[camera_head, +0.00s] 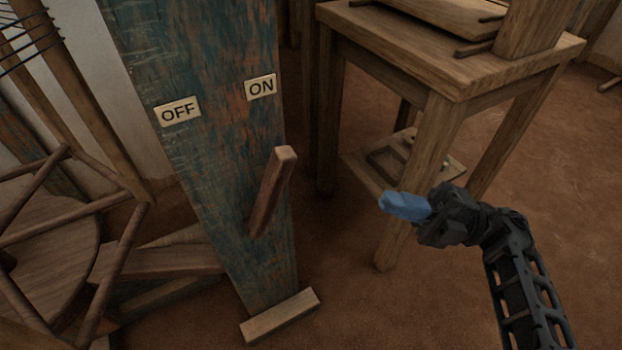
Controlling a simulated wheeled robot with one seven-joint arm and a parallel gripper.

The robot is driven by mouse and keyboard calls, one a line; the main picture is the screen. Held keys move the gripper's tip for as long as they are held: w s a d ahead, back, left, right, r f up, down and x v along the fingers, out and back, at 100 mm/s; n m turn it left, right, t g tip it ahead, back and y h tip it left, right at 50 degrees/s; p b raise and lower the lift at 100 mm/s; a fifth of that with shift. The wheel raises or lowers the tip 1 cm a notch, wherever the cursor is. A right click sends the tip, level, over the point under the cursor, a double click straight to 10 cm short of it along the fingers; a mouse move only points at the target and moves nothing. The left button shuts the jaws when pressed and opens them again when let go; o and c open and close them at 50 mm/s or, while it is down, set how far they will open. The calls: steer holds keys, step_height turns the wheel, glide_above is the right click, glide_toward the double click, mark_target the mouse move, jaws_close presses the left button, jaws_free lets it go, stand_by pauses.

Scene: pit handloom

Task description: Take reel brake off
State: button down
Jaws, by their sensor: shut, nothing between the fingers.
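The reel brake is a brown wooden lever (272,190) on a worn blue-green post (215,150). Its upper end leans to the right, on the side of the ON label (261,87). The OFF label (177,111) is on the upper left of the post. My gripper (384,201) has blue fingertips that are closed together with nothing between them. It is to the right of the lever, apart from it, and points left toward it.
A wooden reel frame (75,240) is left of the post. A wooden block (279,316) lies at the post's foot. Bare brown floor (340,290) is open to the right.

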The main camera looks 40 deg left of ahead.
steer(key=b+x, duration=0.1)
steer(key=x, duration=1.3)
steer(key=shift+r, duration=0.1)
step_height(320, 180, up, 3)
steer(key=n+t+h+p, duration=0.2)
steer(key=n+h+p, duration=0.15)
steer(key=p, duration=0.55)
glide_above(268, 200)
steer(key=s+d, duration=0.1)
steer(key=s, duration=0.1)
steer(key=shift+s+a+f+h+p, duration=0.2)
steer(key=shift+s+f+p, duration=0.1)
steer(key=shift+s, duration=0.25)
steer(key=shift+s+a+f+h+p, duration=0.15)
steer(key=shift+s+f+p, duration=0.15)
steer(key=shift+s, duration=0.25)
